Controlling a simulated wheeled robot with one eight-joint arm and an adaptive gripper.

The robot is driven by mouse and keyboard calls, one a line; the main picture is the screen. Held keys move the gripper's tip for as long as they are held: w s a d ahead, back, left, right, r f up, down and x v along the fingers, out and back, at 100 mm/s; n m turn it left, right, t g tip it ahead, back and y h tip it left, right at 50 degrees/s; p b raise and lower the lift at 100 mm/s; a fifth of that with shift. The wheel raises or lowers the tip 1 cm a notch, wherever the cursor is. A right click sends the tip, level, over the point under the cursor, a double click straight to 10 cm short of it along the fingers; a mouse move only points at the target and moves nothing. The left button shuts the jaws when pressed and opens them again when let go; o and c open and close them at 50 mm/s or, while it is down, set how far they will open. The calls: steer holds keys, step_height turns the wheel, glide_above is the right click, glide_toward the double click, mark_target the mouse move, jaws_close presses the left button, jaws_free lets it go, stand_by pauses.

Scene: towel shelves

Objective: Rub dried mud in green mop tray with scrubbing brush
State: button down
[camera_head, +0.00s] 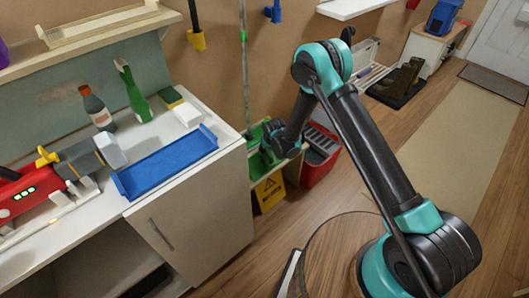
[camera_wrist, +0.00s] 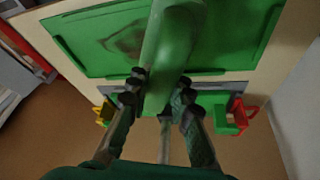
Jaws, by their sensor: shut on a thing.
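The green mop tray (camera_wrist: 82,52) lies flat on a pale stand in the wrist view. A dull brown patch of dried mud (camera_wrist: 122,40) shows on its floor, left of the middle. My gripper (camera_wrist: 160,88) is shut on a long, smooth green thing (camera_wrist: 174,42), which looks like the scrubbing brush's handle. It reaches forward over the tray, right of the mud. Its far end is cut off by the frame, and I cannot tell whether bristles touch the tray. In the head view the tray (camera_head: 256,161) is partly hidden by my gripper and arm.
A yellow caution sign (camera_head: 269,192) hangs on the stand's front. A red bin (camera_head: 318,165) stands to its right. The white counter at left holds a blue tray (camera_head: 168,160), a green bottle (camera_head: 134,95) and a sponge (camera_head: 171,97). A mop pole (camera_head: 244,75) rises behind the stand.

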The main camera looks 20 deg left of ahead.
steer(key=shift+w+d+f, duration=0.1)
steer(key=shift+w+d, duration=0.55)
steer(key=shift+w, duration=0.95)
steer(key=shift+w+d, duration=0.7)
steer(key=shift+w, duration=0.9)
steer(key=shift+w+d+f, duration=0.1)
steer(key=shift+w+d, duration=0.55)
steer(key=shift+w, duration=0.95)
step_height(320, 180, up, 6)
steer(key=shift+r, duration=0.15)
steer(key=shift+r, duration=1.4)
